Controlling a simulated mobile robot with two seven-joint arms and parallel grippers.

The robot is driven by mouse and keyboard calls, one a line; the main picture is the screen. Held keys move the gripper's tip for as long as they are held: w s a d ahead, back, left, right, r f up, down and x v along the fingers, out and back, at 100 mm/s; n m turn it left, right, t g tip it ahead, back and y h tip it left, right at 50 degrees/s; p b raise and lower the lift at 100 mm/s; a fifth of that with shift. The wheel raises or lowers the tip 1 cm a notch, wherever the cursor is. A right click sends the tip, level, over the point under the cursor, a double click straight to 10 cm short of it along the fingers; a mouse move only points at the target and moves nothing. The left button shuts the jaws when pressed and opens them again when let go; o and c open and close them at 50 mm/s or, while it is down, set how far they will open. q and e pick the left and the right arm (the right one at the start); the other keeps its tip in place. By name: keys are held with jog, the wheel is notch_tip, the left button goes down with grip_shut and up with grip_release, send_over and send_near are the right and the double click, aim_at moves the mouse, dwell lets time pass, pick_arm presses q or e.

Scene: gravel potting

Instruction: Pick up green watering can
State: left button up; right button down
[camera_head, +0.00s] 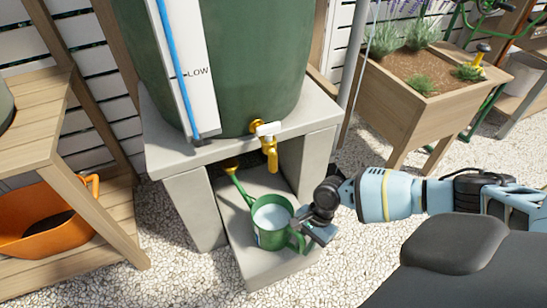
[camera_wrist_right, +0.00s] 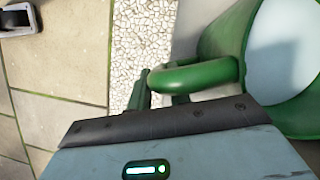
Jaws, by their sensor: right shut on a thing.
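The green watering can (camera_head: 272,240) stands upright, or very nearly so, over the low concrete slab below the barrel's tap. Its spout points back and left, ending in a yellow rose (camera_head: 231,168). Pale water shows inside its open top. My right gripper (camera_head: 306,236) comes in from the right and is shut on the can's handle, on its right side. In the right wrist view the green handle (camera_wrist_right: 195,76) runs to the gripper's dark edge, with the can at the right. The fingertips are largely hidden there. My left gripper is not in view.
A green barrel (camera_head: 238,60) with a yellow tap (camera_head: 270,155) rests on a concrete stand (camera_head: 188,158) above the can. A wooden shelf with an orange trug (camera_head: 45,220) is at left, a wooden planter (camera_head: 400,105) at right. Gravel (camera_head: 180,275) lies around.

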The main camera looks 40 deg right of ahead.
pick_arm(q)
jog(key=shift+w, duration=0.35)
pick_arm(e)
jog(key=shift+w+r, duration=0.1)
jog(key=shift+w, duration=0.05)
dwell(0.6)
